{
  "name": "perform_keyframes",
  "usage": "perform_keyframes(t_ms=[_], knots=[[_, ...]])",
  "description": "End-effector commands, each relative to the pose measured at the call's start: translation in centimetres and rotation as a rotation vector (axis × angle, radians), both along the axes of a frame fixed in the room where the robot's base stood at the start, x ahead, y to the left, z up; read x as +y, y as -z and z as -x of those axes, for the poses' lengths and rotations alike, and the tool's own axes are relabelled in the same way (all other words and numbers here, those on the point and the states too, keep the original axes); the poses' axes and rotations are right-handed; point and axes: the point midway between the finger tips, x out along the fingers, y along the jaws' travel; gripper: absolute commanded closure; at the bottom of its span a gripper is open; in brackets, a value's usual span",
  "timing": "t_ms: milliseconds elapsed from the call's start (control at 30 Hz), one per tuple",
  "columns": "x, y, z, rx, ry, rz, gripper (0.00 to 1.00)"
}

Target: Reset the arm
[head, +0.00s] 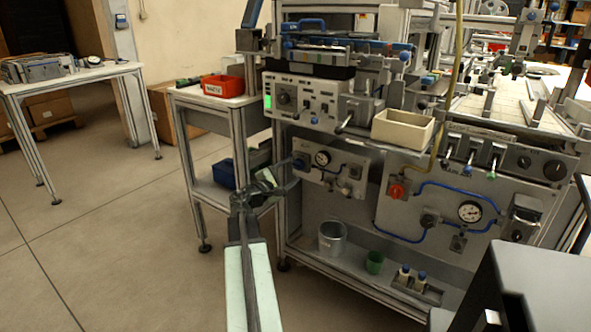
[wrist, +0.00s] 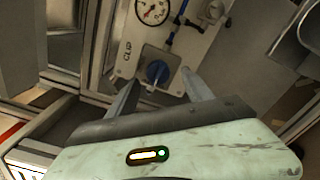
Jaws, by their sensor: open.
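My arm (head: 248,280) reaches forward from the bottom of the head view, its pale green link low and its wrist in front of the machine's lower frame. My gripper (head: 280,182) is near the small gauge panel (head: 333,170) at the machine's left side. In the wrist view its two grey fingers (wrist: 160,88) are spread apart with nothing held between them. A blue knob (wrist: 157,72) on the panel shows beyond the fingers; I cannot tell how close they are to it.
A side table with a red bin (head: 223,86) stands left of the machine, with a blue box (head: 222,174) below. A metal cup (head: 332,238), a green cup (head: 375,262) and small bottles stand on the lower shelf. Open floor (head: 100,225) lies left.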

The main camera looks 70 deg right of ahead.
Motion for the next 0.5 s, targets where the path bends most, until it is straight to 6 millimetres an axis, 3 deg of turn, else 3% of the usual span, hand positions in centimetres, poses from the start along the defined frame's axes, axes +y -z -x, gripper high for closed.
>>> perform_keyframes(t_ms=[100, 200, 500], knots=[[2.8, 0.0, -0.4, 0.000, -0.002, -0.001, 0.41], [4.2, 0.1, -0.7, -0.001, 0.001, -0.001, 0.41], [4.6, 0.1, -0.9, 0.000, 0.001, 0.000, 0.41]])
